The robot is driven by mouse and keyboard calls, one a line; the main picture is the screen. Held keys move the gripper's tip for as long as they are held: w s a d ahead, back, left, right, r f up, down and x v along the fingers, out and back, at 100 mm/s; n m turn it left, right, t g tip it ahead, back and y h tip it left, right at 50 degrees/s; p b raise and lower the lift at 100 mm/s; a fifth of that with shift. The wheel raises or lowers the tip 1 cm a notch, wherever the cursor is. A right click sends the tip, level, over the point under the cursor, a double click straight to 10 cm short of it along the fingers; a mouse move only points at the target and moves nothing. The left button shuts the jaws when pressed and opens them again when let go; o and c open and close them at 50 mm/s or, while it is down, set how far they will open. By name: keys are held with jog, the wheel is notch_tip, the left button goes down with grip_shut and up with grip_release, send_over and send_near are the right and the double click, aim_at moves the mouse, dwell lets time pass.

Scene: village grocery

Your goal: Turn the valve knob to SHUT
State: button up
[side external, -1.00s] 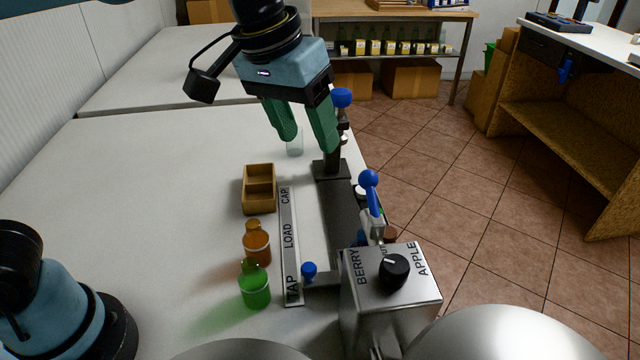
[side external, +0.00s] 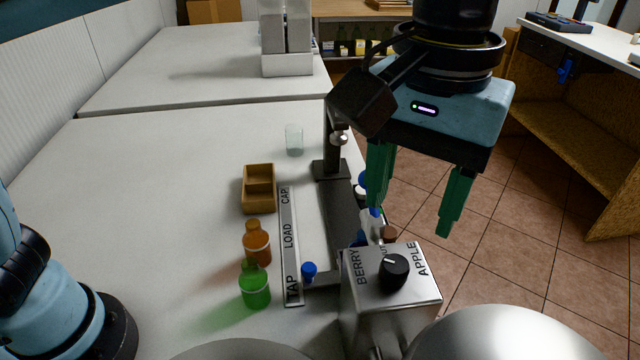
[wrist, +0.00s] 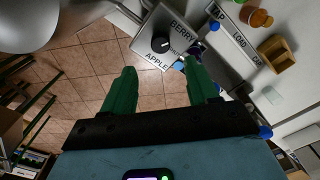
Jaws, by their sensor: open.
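The black valve knob (side external: 393,270) sits on top of a steel box (side external: 390,315), with BERRY on its left and APPLE on its right. A partly hidden label ending in UT lies behind it. The knob's white mark points to the back, a little left; I cannot tell exactly which label it meets. In the wrist view the knob (wrist: 160,43) is ahead of my fingers, between the labels. My gripper (side external: 410,218) is open and empty, above and behind the box, apart from the knob. Its left finger hides most of the blue-handled lever.
Orange (side external: 257,243) and green (side external: 255,285) bottles stand left of the TAP–LOAD–CAP strip (side external: 291,250). A wooden tray (side external: 259,207) and a clear glass (side external: 294,139) are farther back. A black post (side external: 331,140) rises behind the box. Rounded metal shapes (side external: 500,335) crowd the front.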

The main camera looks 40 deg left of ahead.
aim_at(396, 263)
notch_tip(396, 263, down, 9)
jog(key=shift+r, duration=0.1)
dwell(0.3)
jog(key=c, duration=1)
jog(key=shift+c, duration=0.2)
jog(key=shift+m, duration=0.4)
jog(key=m, duration=1.1)
